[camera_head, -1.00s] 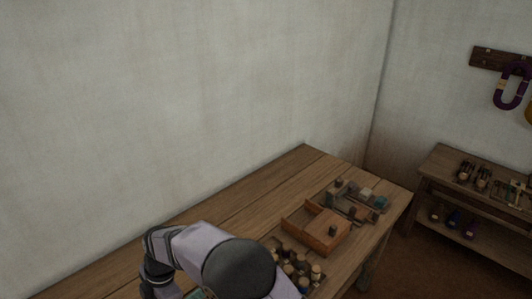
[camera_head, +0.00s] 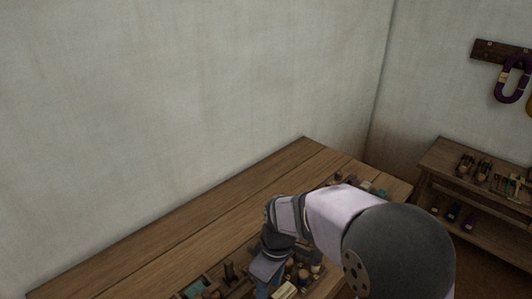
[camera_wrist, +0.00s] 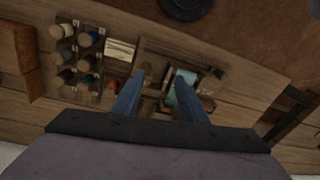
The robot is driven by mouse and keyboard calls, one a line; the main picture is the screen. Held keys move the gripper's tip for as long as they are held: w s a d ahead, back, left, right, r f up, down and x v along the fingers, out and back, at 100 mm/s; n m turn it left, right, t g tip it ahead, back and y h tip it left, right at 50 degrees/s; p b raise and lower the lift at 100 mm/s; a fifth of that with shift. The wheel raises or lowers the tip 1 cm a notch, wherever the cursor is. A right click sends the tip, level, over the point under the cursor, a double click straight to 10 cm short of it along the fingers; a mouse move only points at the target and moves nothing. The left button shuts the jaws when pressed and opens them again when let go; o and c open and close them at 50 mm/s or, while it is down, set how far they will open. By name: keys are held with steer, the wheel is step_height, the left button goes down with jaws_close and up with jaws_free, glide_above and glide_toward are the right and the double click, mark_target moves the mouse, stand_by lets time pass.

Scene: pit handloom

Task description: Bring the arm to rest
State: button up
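My gripper (camera_wrist: 158,84) shows in the wrist view as two blue fingers set apart, open, with nothing held between them. It hangs over a wooden tray (camera_wrist: 205,62) holding a teal piece (camera_wrist: 183,88), which lies partly behind the right finger. I cannot tell how high the fingers are above the tray. In the head view my arm reaches over the workbench (camera_head: 190,240), and the gripper points down near the bench's front, its fingers mostly cut off or hidden.
In the wrist view, a rack of several spools (camera_wrist: 85,62) and a pale label block (camera_wrist: 120,50) lie left of the fingers, with an orange-brown wooden box (camera_wrist: 28,60) farther left. In the head view the bench's back is bare. A shelf (camera_head: 470,190) stands right.

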steer(key=s+d+m+h, duration=0.1)
steer(key=s+d+m, duration=0.9)
steer(key=d, duration=0.4)
steer(key=shift+s+m, duration=0.3)
steer(key=shift+m, duration=0.2)
